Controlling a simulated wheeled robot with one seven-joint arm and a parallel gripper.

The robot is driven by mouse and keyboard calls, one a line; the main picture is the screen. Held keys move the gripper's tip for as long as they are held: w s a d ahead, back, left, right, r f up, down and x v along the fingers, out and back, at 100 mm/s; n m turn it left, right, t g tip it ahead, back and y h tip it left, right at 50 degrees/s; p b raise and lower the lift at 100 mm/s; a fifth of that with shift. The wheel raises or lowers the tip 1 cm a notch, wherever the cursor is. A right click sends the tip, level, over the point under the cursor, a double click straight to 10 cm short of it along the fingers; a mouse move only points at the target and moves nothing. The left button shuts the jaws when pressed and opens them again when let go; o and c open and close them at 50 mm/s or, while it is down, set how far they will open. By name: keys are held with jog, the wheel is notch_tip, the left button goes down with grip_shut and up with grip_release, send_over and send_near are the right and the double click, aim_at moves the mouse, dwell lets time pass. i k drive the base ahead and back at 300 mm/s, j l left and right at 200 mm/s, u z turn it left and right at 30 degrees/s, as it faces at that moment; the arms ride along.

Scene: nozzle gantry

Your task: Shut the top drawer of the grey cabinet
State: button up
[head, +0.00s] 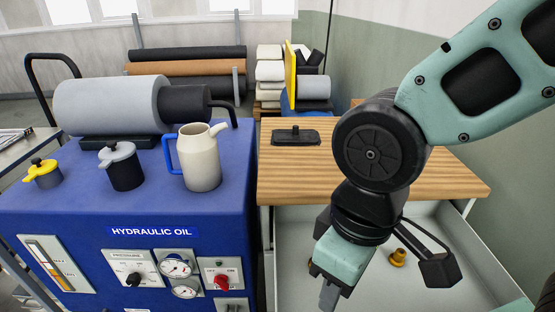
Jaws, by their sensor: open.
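The grey cabinet with a wooden top (300,180) stands right of the blue machine. Its top drawer (299,236) is pulled out toward me, and I look down into its pale grey inside. Its front panel is not clearly in view, cut off by the bottom edge. My gripper (328,297) points down over the left part of the open drawer. It is open and holds nothing that I can see. One finger shows; the rest is hidden or cut off. I cannot tell whether it touches the drawer.
A brass fitting (397,258) lies in the drawer. A black tray-like object (296,136) lies on the wooden top. The blue hydraulic oil machine (75,215) stands close on the left, with a cream jug (201,160) on it. A green wall (490,185) borders the right.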

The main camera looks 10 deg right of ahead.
aim_at(484, 286)
jog(key=k+j+u, duration=0.1)
jog(key=k, duration=0.3)
jog(key=k+j, duration=0.2)
jog(key=k, duration=0.2)
jog(key=k+u, duration=0.05)
